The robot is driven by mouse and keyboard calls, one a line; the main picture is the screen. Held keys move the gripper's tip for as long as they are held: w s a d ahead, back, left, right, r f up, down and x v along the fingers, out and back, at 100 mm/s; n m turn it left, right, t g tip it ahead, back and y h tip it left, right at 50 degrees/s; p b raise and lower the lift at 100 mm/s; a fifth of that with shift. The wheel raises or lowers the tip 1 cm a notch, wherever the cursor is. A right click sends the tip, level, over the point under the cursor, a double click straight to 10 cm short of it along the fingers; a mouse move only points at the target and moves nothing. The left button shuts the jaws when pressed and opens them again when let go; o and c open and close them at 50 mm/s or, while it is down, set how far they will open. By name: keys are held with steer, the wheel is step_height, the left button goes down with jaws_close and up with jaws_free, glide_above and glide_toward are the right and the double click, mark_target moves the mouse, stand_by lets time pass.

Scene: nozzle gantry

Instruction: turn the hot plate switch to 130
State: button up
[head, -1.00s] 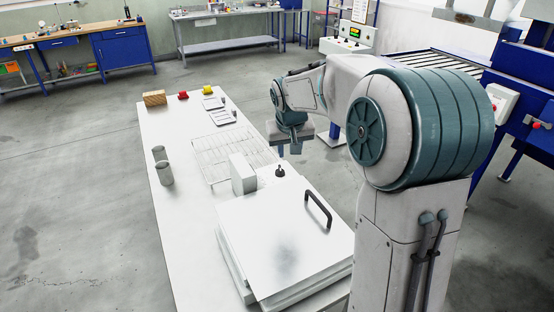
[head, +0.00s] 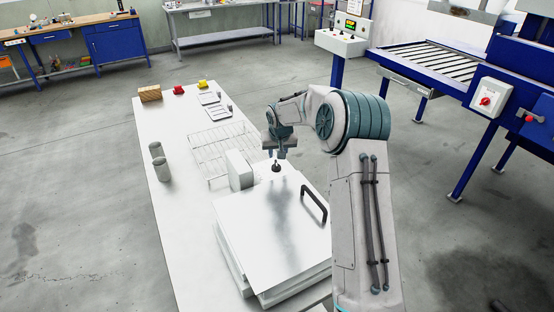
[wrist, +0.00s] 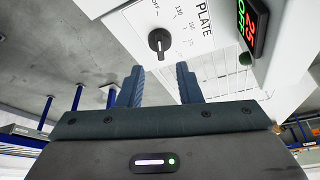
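The hot plate (head: 262,235) is a white box with a flat lid and a black handle (head: 313,203). Its black switch knob (head: 276,167) stands at the far end. In the wrist view the knob (wrist: 160,42) sits on a white panel marked OFF, 130 and higher values, with PLATE printed beside it. A display (wrist: 247,25) shows a red 25 and a green OFF. My gripper (wrist: 158,67) is open, its fingers apart on either side below the knob, holding nothing. In the head view my gripper (head: 281,152) hangs just beyond the knob. Contact is not visible.
A wire rack (head: 215,145) lies on the white table (head: 185,225) beyond the hot plate. A white block (head: 239,170) stands beside the knob. Two grey cylinders (head: 160,165) stand at left. Red and yellow pieces (head: 190,87) are at the far end.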

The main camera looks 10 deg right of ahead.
mark_target(276, 163)
steer(key=shift+p+x, duration=0.9)
steer(key=shift+x, duration=2.7)
steer(key=shift+c, duration=0.3)
jaws_close()
